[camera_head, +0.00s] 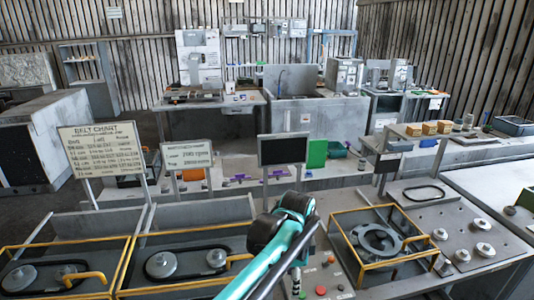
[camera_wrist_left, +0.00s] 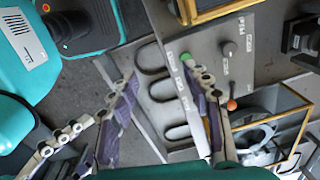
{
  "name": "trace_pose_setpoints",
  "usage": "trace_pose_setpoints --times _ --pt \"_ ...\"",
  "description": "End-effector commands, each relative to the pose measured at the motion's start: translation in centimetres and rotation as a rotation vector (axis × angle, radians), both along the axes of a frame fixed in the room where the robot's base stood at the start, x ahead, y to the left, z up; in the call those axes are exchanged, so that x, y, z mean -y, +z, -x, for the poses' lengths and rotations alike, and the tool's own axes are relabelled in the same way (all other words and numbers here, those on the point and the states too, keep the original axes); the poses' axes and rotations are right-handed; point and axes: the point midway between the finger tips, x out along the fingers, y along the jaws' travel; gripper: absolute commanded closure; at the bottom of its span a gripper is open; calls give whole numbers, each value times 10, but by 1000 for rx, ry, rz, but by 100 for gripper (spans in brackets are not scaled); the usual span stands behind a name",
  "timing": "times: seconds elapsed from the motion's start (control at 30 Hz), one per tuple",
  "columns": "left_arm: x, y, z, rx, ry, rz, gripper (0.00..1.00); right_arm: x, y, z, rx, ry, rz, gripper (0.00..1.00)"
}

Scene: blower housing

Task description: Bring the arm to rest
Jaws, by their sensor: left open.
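My left arm (camera_head: 275,258) is teal and black and rises from the bottom middle in the head view, in front of the control panel. In the left wrist view my left gripper (camera_wrist_left: 160,75) is open, its two fingers spread apart with nothing between them. Beyond the fingers is a grey panel (camera_wrist_left: 138,62) with several dark belt-shaped loops. My right gripper shows in neither view.
A yellow-framed blower housing (camera_head: 345,240) stands right of my arm. Two yellow-framed pulley bays (camera_head: 130,250) lie to the left. A panel with red and green buttons (camera_head: 338,278) is close to the arm. A belt chart (camera_head: 101,149) and dark screen (camera_head: 282,149) stand behind.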

Motion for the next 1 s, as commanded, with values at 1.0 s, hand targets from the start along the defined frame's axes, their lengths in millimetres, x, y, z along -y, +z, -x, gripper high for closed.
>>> trace_pose_setpoints --times 1.0 --pt "-241 -57 141 425 1401 447 51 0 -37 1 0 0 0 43"
